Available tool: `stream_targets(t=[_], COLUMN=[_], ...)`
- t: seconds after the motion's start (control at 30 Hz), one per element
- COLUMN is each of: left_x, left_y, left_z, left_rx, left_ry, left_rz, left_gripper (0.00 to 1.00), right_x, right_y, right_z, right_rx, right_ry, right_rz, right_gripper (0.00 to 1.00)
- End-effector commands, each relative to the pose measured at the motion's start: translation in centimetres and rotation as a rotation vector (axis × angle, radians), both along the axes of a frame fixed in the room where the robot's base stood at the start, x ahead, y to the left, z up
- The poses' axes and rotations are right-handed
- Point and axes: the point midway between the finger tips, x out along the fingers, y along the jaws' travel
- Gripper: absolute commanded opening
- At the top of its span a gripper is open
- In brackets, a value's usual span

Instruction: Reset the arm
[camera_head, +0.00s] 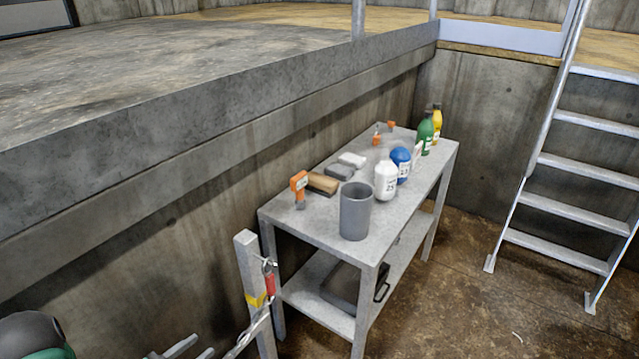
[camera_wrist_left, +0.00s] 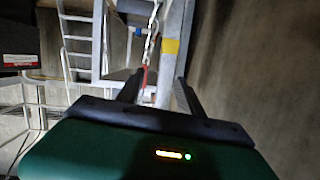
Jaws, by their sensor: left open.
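My left gripper (camera_head: 205,343) shows at the bottom left of the head view, partly cut off by the lower edge. Its green and dark wrist part is at the corner. In the left wrist view its two dark fingers (camera_wrist_left: 158,88) stand apart, with no object held between them. Beyond them, a red-handled piece (camera_wrist_left: 146,78) hangs by a chain (camera_wrist_left: 152,35) near a grey post with a yellow band (camera_wrist_left: 170,47). In the head view the post (camera_head: 247,262) and red piece (camera_head: 270,284) are to the right of the gripper. My right gripper is not seen.
A grey metal table (camera_head: 305,233) holds a grey cup (camera_head: 356,212), bottles, a brush and orange-handled tools. A dark bin (camera_head: 343,287) is on its lower shelf. A concrete ledge (camera_head: 200,120) runs along the left. A metal ladder (camera_head: 570,206) stands at right; brown floor is free before it.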

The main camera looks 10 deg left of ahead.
Motion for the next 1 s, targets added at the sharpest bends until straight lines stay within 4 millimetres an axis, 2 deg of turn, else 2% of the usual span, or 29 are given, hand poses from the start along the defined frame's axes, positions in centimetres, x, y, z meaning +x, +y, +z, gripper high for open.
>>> stream_targets(t=[0.1,0.27,0.37,0.43,0.57,0.7,0.87,0.93,1.0], left_x=[2.4,5.2,6.2,6.0,2.8,-2.3,-7.8,-8.3,-8.3], left_y=[0.0,-0.5,-1.8,-3.6,-8.8,-14.6,-20.2,-20.4,-20.3], left_z=[0.2,0.9,2.2,3.4,5.5,6.9,8.0,11.2,13.3], left_rx=[0.086,0.201,0.259,0.281,0.260,0.190,0.116,0.107,0.108], left_ry=[0.098,0.262,0.388,0.492,0.699,0.891,1.062,1.082,1.082], left_rz=[0.032,0.111,0.186,0.247,0.342,0.380,0.365,0.368,0.369], left_gripper=[0.43,0.43,0.43,0.43,0.43,0.43,0.43,0.43,0.43], right_x=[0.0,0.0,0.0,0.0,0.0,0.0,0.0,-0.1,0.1], right_y=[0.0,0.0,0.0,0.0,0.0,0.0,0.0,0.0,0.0], right_z=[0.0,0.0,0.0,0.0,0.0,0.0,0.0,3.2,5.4], right_rx=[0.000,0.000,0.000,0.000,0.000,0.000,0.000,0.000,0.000], right_ry=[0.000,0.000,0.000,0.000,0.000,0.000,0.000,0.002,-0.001], right_rz=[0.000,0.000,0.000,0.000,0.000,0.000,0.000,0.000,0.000], right_gripper=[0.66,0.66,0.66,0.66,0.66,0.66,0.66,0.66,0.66])
